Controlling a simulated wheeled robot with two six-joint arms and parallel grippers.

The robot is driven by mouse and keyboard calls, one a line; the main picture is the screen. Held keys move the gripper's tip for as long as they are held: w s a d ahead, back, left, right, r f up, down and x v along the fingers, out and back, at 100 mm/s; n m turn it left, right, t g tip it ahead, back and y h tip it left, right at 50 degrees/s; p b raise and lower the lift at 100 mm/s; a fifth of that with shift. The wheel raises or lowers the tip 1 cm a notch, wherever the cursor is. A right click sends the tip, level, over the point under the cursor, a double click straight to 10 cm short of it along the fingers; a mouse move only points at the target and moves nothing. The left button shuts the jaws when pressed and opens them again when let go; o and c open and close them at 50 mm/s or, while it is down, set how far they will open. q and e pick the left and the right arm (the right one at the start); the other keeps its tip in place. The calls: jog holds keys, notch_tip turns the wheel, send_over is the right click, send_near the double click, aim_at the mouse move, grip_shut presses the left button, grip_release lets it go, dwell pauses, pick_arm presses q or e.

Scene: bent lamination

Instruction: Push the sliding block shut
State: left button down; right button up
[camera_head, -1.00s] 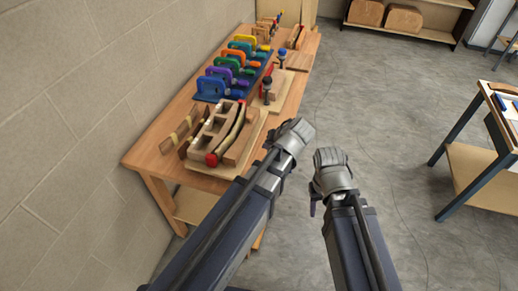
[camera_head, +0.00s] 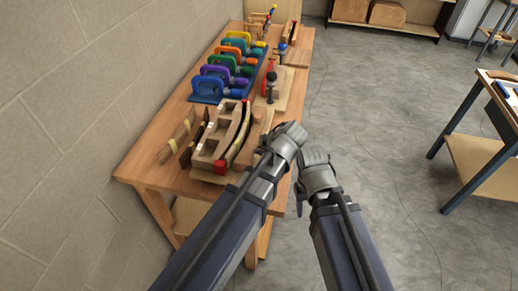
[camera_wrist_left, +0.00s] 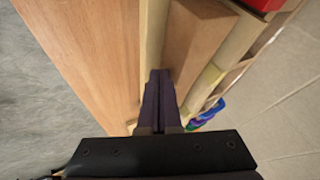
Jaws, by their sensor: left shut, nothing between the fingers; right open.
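The bending jig (camera_head: 214,138) lies on the near part of the workbench in the head view. It has a notched wooden form, with a curved strip and a red end piece (camera_head: 221,166) along its right side. A wooden block (camera_head: 258,127), seemingly the sliding block, lies right of the strip, partly hidden by my left gripper. My left gripper (camera_head: 264,154) is shut and empty at the jig's right side. In the left wrist view its fingertips (camera_wrist_left: 159,82) are close beside a wooden block (camera_wrist_left: 196,38); contact cannot be told. My right gripper (camera_head: 300,194) is open, right of the bench edge.
Several coloured clamps (camera_head: 228,70) stand in a row behind the jig. A dark-handled tool (camera_head: 271,88) stands upright on a board. The wall closes the bench's left side. Floor is free on the right, before another table (camera_head: 470,160).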

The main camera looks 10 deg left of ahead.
aim_at(251, 149)
pick_arm(q)
jog(key=shift+a+r, duration=0.1)
jog(key=shift+a, duration=1.75)
jog(key=shift+d, duration=0.1)
jog(key=shift+w, duration=0.1)
pick_arm(e)
jog(key=shift+d, duration=0.1)
